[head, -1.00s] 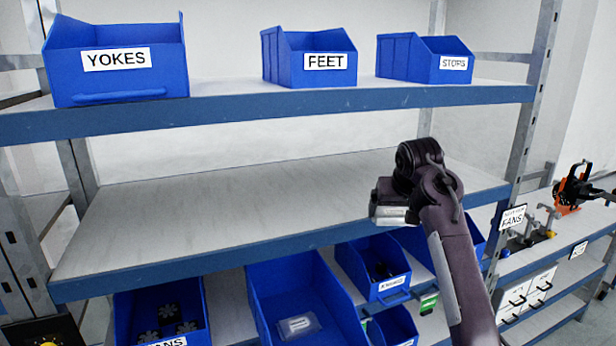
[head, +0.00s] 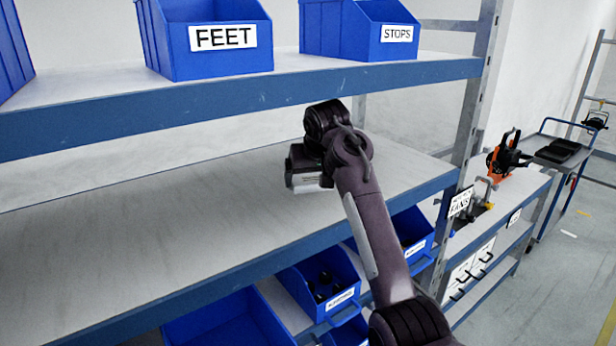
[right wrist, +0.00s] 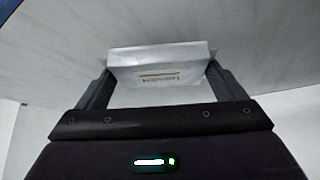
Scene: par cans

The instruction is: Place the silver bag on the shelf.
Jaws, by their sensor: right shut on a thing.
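The silver bag (right wrist: 160,72) is pale and shiny, with a small printed mark. In the right wrist view it sits between the two fingers of my right gripper (right wrist: 155,88), which is shut on it. In the head view my right gripper (head: 308,180) is over the middle shelf (head: 130,210), near its right part. A sliver of the silver bag shows under the gripper there, mostly hidden by it. I cannot tell whether the bag touches the shelf board. My left gripper is not in view.
Blue bins labelled FEET (head: 222,38) and STOPS (head: 375,35) stand on the shelf above. More blue bins (head: 318,282) stand below. A grey rack post (head: 475,90) is to the right, with a bench (head: 510,200) beyond. The middle shelf is otherwise clear.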

